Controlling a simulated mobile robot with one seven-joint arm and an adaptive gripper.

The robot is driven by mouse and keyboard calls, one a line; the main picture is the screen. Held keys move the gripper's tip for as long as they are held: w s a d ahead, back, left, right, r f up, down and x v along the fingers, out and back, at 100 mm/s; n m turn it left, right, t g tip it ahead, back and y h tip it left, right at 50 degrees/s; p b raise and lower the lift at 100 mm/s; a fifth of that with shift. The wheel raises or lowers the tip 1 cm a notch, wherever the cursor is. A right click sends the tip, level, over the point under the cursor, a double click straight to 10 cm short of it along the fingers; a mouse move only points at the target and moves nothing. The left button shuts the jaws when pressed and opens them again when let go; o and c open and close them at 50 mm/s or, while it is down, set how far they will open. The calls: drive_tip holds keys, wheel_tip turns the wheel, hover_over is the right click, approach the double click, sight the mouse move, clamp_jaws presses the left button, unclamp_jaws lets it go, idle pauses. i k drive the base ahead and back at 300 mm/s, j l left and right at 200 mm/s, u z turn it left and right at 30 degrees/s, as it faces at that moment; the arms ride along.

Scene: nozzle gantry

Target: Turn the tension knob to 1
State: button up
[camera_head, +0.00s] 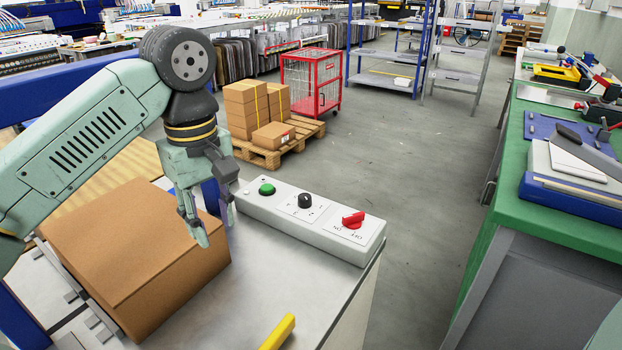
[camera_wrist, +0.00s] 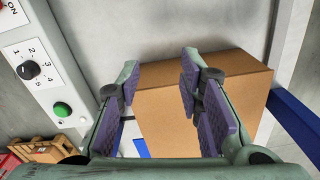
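The tension knob (camera_head: 305,201) is a small black dial on the pale control box (camera_head: 285,223), between a green button and a red switch. In the wrist view the black knob (camera_wrist: 29,70) sits at the upper left, with printed numbers around it. Its pointer is too small to read surely. My gripper (camera_head: 217,228) hangs left of the box, near the cardboard box, apart from the knob. In the wrist view my gripper (camera_wrist: 158,70) has its fingers spread, with nothing held between them.
The green button (camera_head: 267,189) and red ON/OFF switch (camera_head: 353,219) flank the knob. A large cardboard box (camera_head: 150,265) stands left on the metal top. A yellow bar (camera_head: 278,332) lies at the front. The grey surface (camera_head: 275,275) before the control box is clear.

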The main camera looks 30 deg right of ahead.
sight(305, 200)
drive_tip(key=i+l, duration=0.1)
drive_tip(key=l, duration=0.3)
drive_tip(key=i+l, duration=0.1)
drive_tip(key=l, duration=0.3)
drive_tip(key=i+l, duration=0.15)
drive_tip(key=l, duration=0.25)
